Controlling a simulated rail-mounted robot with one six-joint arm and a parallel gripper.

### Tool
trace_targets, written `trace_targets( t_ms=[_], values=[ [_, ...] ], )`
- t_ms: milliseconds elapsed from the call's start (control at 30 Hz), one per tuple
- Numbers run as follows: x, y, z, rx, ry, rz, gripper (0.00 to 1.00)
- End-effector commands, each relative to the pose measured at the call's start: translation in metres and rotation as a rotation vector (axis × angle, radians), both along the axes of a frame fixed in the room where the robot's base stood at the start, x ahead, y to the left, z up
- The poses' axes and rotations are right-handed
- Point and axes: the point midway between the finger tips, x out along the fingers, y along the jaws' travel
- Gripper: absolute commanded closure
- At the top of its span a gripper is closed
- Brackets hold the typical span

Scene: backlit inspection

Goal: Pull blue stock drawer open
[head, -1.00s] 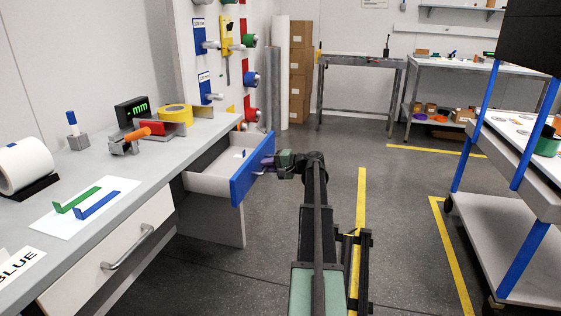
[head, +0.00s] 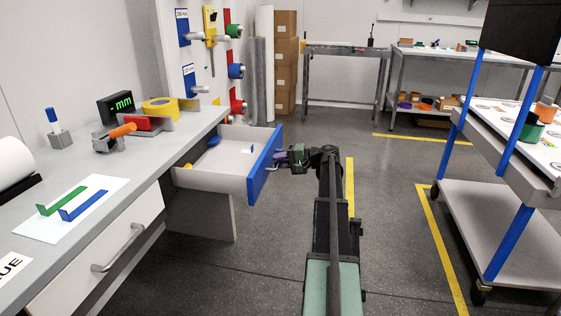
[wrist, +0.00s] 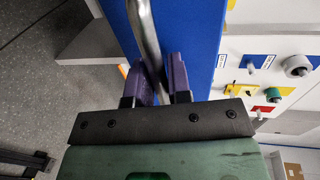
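The blue stock drawer (head: 262,168) sticks out from under the bench, well open, with its pale inside showing. My gripper (head: 284,157) is at the outer side of the drawer front. In the wrist view the purple fingers (wrist: 154,75) are on both sides of the metal handle (wrist: 147,35) and look closed on it. The exact contact is partly hidden.
A white drawer (head: 105,250) below the grey bench top (head: 150,150) is shut. On the bench are a digital readout (head: 117,106), yellow tape (head: 161,109) and an orange-handled clamp (head: 118,133). A cart (head: 490,215) stands right. Floor between is clear.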

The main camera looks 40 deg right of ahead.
Motion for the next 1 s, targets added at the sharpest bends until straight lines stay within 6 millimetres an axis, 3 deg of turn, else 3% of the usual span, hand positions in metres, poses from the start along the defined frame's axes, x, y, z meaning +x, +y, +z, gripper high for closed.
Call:
trace_targets(
  t_ms=[33,133,467,800,1000],
  values=[
    [0.000,0.000,0.000,0.000,0.000,0.000,0.73],
    [0.000,0.000,0.000,0.000,0.000,0.000,0.60],
    [-0.006,-0.004,0.002,0.000,0.000,-0.002,0.60],
    [-0.068,-0.047,0.019,0.000,0.000,-0.003,0.60],
    [-0.087,-0.060,0.022,0.000,0.000,-0.001,0.60]
  ],
)
